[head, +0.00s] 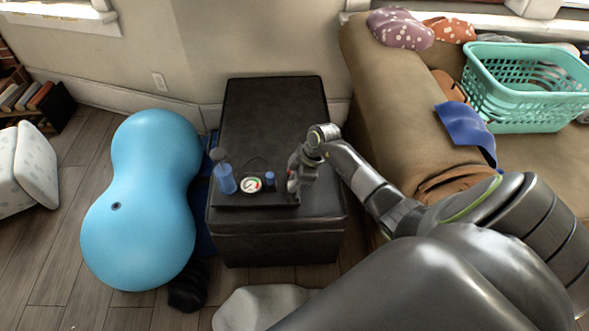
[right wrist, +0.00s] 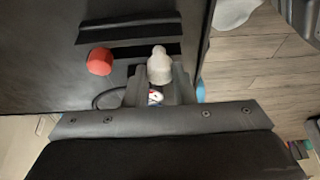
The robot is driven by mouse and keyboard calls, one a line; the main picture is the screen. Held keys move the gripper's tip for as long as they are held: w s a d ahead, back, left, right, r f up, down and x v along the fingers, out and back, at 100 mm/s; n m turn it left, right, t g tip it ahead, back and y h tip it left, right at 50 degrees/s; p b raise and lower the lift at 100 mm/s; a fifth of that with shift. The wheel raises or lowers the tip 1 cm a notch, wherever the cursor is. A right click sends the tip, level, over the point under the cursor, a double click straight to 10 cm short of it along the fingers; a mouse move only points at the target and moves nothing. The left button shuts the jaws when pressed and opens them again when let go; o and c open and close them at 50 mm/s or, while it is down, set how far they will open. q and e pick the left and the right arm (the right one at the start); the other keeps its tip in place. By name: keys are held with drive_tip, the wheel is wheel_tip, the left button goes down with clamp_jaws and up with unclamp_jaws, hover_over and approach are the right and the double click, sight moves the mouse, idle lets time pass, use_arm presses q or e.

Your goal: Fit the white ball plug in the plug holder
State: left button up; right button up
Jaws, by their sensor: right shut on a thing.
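The white ball plug (right wrist: 159,66) shows in the right wrist view as a pale rounded piece with a narrower tip, between the fingertips of my right gripper (right wrist: 160,84). The gripper is shut on it. In the head view my right gripper (head: 297,180) points down over the right front part of the black ottoman, and the plug cannot be made out there. A dark slotted piece (right wrist: 125,28), which may be the plug holder, lies just beyond the plug in the wrist view. I cannot tell whether the plug touches it. My left gripper is not in view.
The black ottoman (head: 272,110) bears a blue pump bottle (head: 226,180), a round gauge (head: 250,185) and a small blue piece (head: 269,178). A red piece (right wrist: 100,61) lies left of the plug. A blue peanut ball (head: 140,205) stands left; a sofa (head: 375,85) stands right.

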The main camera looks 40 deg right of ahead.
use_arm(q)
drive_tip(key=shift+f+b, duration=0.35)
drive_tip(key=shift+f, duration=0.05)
use_arm(e)
drive_tip(key=shift+f, duration=1.05)
drive_tip(key=o, duration=1)
drive_tip(key=shift+c, duration=0.2)
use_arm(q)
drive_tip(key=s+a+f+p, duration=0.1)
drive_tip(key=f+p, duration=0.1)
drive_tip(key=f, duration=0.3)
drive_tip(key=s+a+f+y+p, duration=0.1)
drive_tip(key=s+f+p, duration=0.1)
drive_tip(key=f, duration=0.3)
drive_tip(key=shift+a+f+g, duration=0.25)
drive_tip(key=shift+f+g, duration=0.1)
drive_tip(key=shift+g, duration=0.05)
use_arm(e)
drive_tip(key=v, duration=1.7)
drive_tip(key=shift+r, duration=0.25)
drive_tip(key=shift+w, duration=0.1)
